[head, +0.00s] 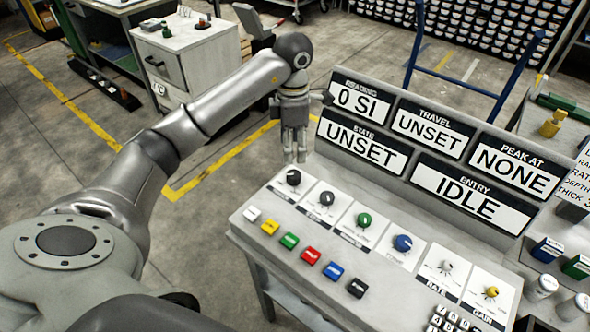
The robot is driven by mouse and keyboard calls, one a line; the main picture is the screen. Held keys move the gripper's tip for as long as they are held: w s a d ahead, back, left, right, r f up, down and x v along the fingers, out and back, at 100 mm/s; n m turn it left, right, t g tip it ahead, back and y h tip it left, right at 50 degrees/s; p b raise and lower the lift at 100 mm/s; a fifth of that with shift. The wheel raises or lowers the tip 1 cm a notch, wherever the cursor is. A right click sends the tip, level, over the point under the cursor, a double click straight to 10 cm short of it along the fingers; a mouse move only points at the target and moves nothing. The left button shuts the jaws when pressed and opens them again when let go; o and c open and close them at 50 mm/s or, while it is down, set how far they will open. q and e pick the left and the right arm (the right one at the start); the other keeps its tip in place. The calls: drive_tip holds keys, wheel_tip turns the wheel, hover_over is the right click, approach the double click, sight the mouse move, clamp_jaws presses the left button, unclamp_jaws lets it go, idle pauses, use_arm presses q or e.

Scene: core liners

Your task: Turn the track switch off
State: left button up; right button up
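A sloped grey control console (240,222) fills the right half of the head view. Its panel has a row of rotary knobs: a black knob (293,177) at the far left, a dark grey knob (327,198), a green knob (364,219), a blue knob (402,243), a grey knob (446,267) and a yellow knob (491,292). The left labels are too small to read, so I cannot tell which is the track switch. My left gripper (295,160) points down above and behind the black knob, apparently apart from it. Its fingers look close together. My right gripper is not in view.
Coloured push buttons (289,241) line the console's front, with a keypad (450,320) at lower right. Display signs (362,143) stand behind the knobs; the entry sign (473,199) reads IDLE. A white cabinet (190,60) stands at the back. Open floor lies left of the console.

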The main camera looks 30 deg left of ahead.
sight(294, 174)
use_arm(q)
wheel_tip(294, 174, down, 10)
drive_tip(key=shift+r+p, duration=0.15)
drive_tip(key=shift+p, duration=0.65)
drive_tip(key=c, duration=1)
drive_tip(key=shift+c, duration=0.2)
